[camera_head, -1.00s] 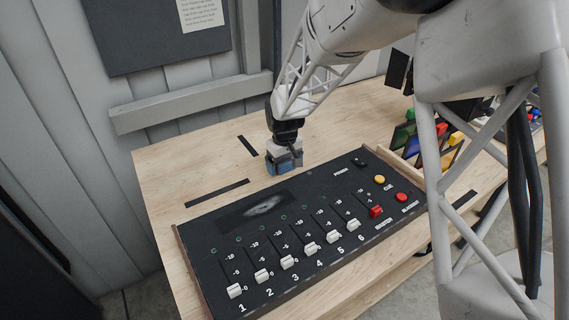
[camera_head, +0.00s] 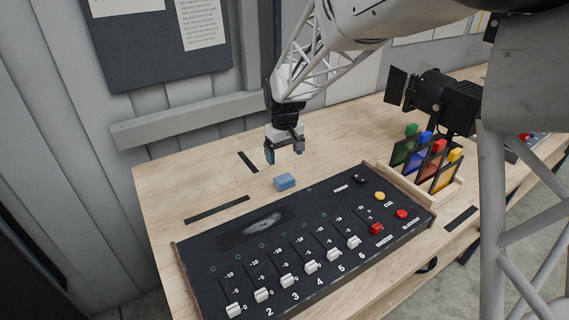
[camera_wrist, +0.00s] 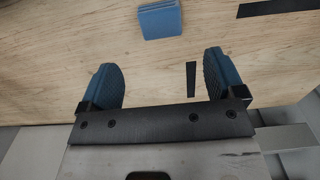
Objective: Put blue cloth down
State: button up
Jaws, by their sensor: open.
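The blue cloth (camera_head: 284,181) is a small folded block lying on the wooden table, just behind the far edge of the black control panel. In the wrist view the cloth (camera_wrist: 160,20) lies at the top, beyond the fingertips and apart from them. My gripper (camera_head: 284,152) is above the table, a little behind and above the cloth. Its two blue-padded fingers are spread wide with nothing between them. In the wrist view my gripper (camera_wrist: 164,75) also shows open and empty over bare wood.
The black control panel (camera_head: 330,232) with white sliders fills the table's front. A rack of coloured filters (camera_head: 432,165) and a black lamp (camera_head: 445,102) stand to the right. Black tape strips (camera_head: 217,208) mark the wood. The table's left back is clear.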

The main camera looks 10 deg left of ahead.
jog(key=shift+r, duration=0.8)
jog(key=shift+d, duration=0.1)
jog(key=s+d+r+m, duration=0.1)
jog(key=s+d+r, duration=0.25)
jog(key=d, duration=0.35)
jog(key=s+d+r+m+t, duration=0.1)
jog(key=s+d+r+m, duration=0.15)
jog(key=s+d, duration=0.35)
jog(key=s+d+r+m, duration=0.1)
jog(key=s+d+r, duration=0.25)
jog(key=d, duration=0.35)
jog(key=s+d+m, duration=0.2)
jog(key=s+d, duration=0.6)
jog(key=s, duration=0.3)
jog(key=s+d+m+t, duration=0.1)
jog(key=s+d+m, duration=0.1)
jog(key=s+d, duration=0.5)
jog(key=s, duration=0.3)
jog(key=shift+s+d+f+m+t, duration=0.15)
jog(key=shift+s+d+m+t, duration=0.15)
jog(key=shift+s+d+m, duration=0.05)
